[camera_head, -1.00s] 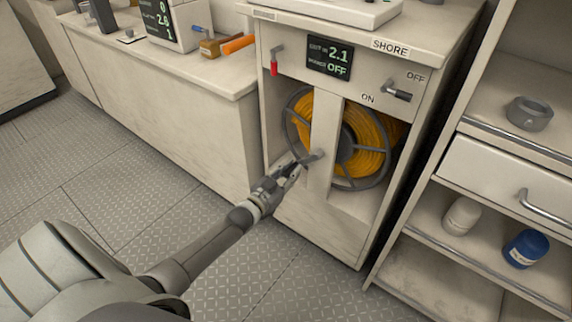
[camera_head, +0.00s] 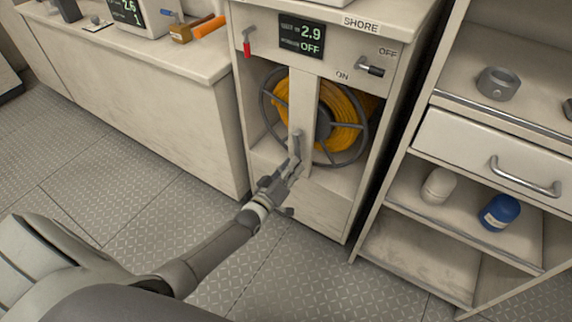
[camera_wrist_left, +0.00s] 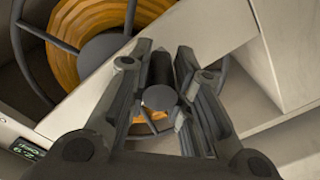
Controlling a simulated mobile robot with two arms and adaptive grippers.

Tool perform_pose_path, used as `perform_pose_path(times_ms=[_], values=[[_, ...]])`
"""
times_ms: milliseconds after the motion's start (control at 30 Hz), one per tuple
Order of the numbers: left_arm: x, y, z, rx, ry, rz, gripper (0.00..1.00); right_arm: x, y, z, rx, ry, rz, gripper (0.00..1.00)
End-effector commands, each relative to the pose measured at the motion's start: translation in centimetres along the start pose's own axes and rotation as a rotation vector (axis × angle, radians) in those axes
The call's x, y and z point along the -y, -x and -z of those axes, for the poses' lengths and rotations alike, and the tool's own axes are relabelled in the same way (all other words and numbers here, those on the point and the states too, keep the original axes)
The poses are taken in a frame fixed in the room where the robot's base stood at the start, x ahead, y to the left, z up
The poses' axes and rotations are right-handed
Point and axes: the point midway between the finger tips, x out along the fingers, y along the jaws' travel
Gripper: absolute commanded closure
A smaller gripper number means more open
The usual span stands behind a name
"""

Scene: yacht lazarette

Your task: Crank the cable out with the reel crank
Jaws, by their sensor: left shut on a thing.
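The cable reel (camera_head: 318,115) sits in the open front of the cabinet, wound with orange cable (camera_head: 346,117) and crossed by a pale upright post. The reel crank (camera_head: 297,143) is at the front of that post, its grip low. My left gripper (camera_head: 291,168) is shut on the crank's grip, which shows end-on between the fingers in the left wrist view (camera_wrist_left: 159,97). The display (camera_head: 301,38) above the reel reads 2.9 on its upper line and OFF below. My right gripper is not in view.
A red-handled lever (camera_head: 247,46) and a dark-handled switch (camera_head: 370,67) between ON and OFF labels are on the cabinet front. Shelves (camera_head: 445,235) with a white jar and a blue jar stand close on the right. The floor before the cabinet is clear.

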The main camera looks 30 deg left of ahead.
Motion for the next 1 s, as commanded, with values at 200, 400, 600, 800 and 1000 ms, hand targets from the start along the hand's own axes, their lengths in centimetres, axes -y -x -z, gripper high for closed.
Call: perform_pose_path(times_ms=[200,400,600,800,1000], values=[[-0.64,0.04,-0.43,0.001,0.08,0.001,1.0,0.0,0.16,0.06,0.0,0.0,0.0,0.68],[-0.86,0.04,-0.56,0.001,0.108,0.001,1.0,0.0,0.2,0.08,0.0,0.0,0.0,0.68],[-0.88,0.04,-0.58,0.001,0.112,0.001,1.0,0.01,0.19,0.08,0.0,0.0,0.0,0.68],[-0.88,0.04,-0.58,0.001,0.11,0.001,0.79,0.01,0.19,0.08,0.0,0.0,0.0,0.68],[-0.87,0.09,-0.59,0.001,0.109,0.001,0.6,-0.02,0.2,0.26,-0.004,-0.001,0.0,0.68]])
